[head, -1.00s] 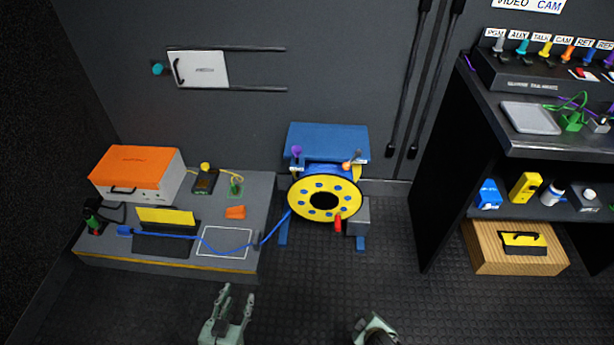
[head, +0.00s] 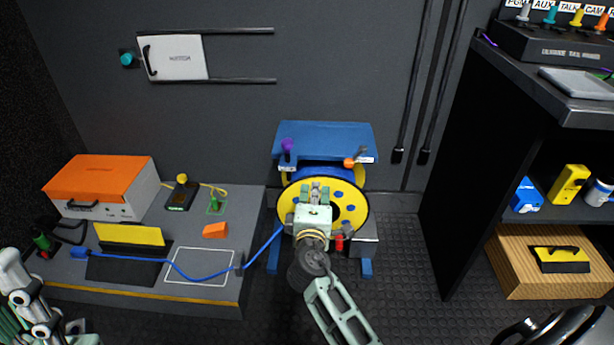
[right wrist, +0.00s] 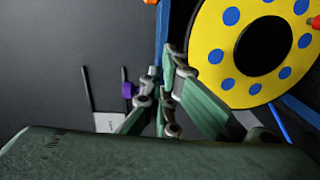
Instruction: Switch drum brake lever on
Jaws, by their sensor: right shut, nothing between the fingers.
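The cable drum (head: 352,205) is a yellow disc with blue spots under a blue frame (head: 325,138). Two levers stand on the frame, each with a small label I cannot read: a purple-knobbed one (head: 287,146) at left and an orange-knobbed one (head: 350,162) at right. I cannot tell which is the brake lever. My right gripper (head: 316,188) is shut and empty, in front of the drum and below both knobs in the head view. In the right wrist view the purple knob (right wrist: 127,90) shows left of the fingers (right wrist: 168,75), with the drum at right. Part of my left arm shows at lower left; its jaws are unclear.
A red handle (head: 339,242) sits low beside the drum. A blue cable (head: 205,278) runs left over a low platform (head: 250,215) with an orange-topped case (head: 98,178). A dark shelf unit (head: 480,170) stands at right. Floor between drum and shelf is clear.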

